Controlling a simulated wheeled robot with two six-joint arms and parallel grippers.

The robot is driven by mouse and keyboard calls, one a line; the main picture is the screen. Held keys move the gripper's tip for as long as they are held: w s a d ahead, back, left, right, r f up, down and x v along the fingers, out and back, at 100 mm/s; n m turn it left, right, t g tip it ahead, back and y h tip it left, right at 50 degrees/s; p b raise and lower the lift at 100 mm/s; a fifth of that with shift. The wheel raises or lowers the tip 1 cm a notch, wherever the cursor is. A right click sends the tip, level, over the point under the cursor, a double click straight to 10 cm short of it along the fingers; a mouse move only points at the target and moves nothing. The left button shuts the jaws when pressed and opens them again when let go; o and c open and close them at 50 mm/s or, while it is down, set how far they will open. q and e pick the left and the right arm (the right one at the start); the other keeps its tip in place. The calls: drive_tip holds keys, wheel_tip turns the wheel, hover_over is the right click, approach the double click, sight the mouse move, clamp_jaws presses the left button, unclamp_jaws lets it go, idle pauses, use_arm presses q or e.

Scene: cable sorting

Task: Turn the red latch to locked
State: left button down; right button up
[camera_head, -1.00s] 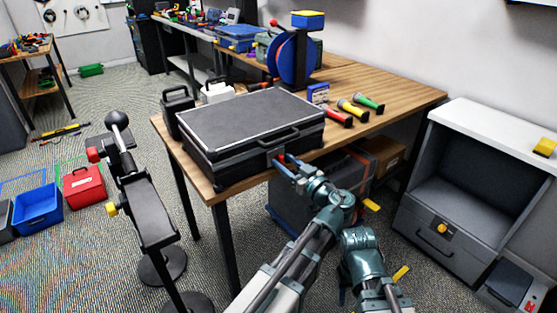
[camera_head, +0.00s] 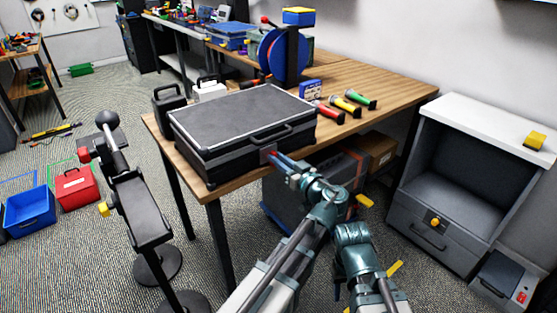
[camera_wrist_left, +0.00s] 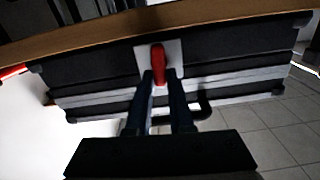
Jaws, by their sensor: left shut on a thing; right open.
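A black hard case (camera_head: 243,120) with light metal edging lies closed near the front corner of a wooden table. The red latch (camera_wrist_left: 158,58) sits on a pale plate on the case's front side, beside the handle. It stands roughly upright in the left wrist view. My left gripper (camera_head: 276,158) is at this front side, its two fingers (camera_wrist_left: 161,88) shut on the latch. In the head view the fingers mostly hide the latch. My right arm (camera_head: 356,240) is low at the right, away from the case, and its fingers do not show.
Red, yellow and green flashlights (camera_head: 347,104) lie right of the case. A small black case (camera_head: 169,102) and a white one (camera_head: 209,88) stand behind it. A blue reel (camera_head: 272,52) stands further back. A grey cabinet (camera_head: 440,190) is at the right.

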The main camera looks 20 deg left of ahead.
use_arm(q)
drive_tip(key=m, duration=0.4)
drive_tip(key=shift+w+d+f, duration=0.1)
drive_tip(key=shift+w+d, duration=0.05)
drive_tip(key=shift+w, duration=0.05)
drive_tip(key=shift+w+d+f+m+b, duration=0.1)
drive_tip(key=shift+f+m+b, duration=0.1)
drive_tip(key=shift+m, duration=1.95)
drive_tip(key=shift+w+d+f+m+b, duration=0.1)
drive_tip(key=shift+f+m+b, duration=0.15)
drive_tip(key=shift+m, duration=1.85)
drive_tip(key=shift+w+d+f+m+b, duration=0.1)
drive_tip(key=shift+f+m+b, duration=0.1)
drive_tip(key=shift+m, duration=1.95)
drive_tip(key=c, duration=0.8)
unclamp_jaws()
drive_tip(key=shift+s, duration=0.1)
